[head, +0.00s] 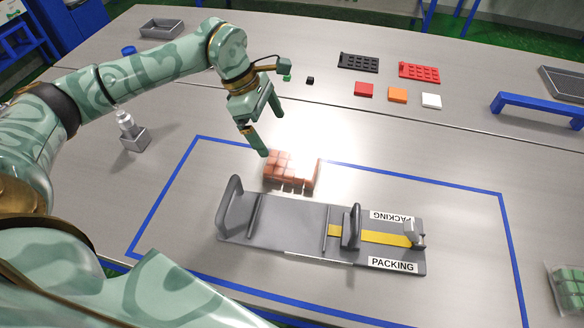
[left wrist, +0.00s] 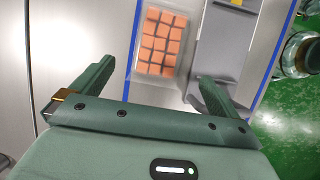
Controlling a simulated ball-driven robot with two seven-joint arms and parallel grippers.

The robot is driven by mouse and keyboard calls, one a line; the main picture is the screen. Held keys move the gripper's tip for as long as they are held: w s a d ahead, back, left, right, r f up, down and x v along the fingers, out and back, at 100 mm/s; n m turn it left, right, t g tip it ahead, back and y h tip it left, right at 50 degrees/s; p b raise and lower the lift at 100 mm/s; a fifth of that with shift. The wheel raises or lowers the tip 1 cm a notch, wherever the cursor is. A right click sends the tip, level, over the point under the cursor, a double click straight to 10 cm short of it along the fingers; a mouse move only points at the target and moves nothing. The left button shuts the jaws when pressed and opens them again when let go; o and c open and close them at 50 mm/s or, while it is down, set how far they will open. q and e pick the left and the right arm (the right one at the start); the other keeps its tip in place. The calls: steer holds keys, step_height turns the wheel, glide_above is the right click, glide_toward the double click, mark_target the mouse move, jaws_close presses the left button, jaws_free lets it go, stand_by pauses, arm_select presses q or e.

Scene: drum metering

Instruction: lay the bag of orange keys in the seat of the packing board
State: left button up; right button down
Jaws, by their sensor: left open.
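The bag of orange keys (head: 290,172) lies flat on the table just behind the packing board (head: 290,240), inside the blue outline. The grey board has upright ends, low cross bars and a yellow strip with PACKING labels; the bare bed between the cross bars is empty. My left gripper (head: 270,136) is open and empty, above and behind the bag, with its fingers pointing down. In the left wrist view the bag (left wrist: 158,42) shows beyond and between the open fingers, apart from them. The board (left wrist: 222,45) is to its right there. My right gripper is not in view.
A bag of green keys (head: 569,288) is at the right edge. Red (head: 364,89), orange (head: 397,95) and white (head: 431,101) blocks lie at the back, near black and red trays. A blue bridge (head: 535,108) stands at right.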

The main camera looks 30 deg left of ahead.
arm_select(q)
steer(key=b, duration=0.1)
glide_above(290, 163)
steer(key=a, duration=0.2)
steer(key=f, duration=0.6)
steer(key=shift+s+f, duration=0.1)
steer(key=shift+s, duration=0.15)
steer(key=b+x, duration=0.1)
steer(key=x, duration=0.4)
steer(key=shift+f, duration=0.15)
steer(key=c, duration=0.9)
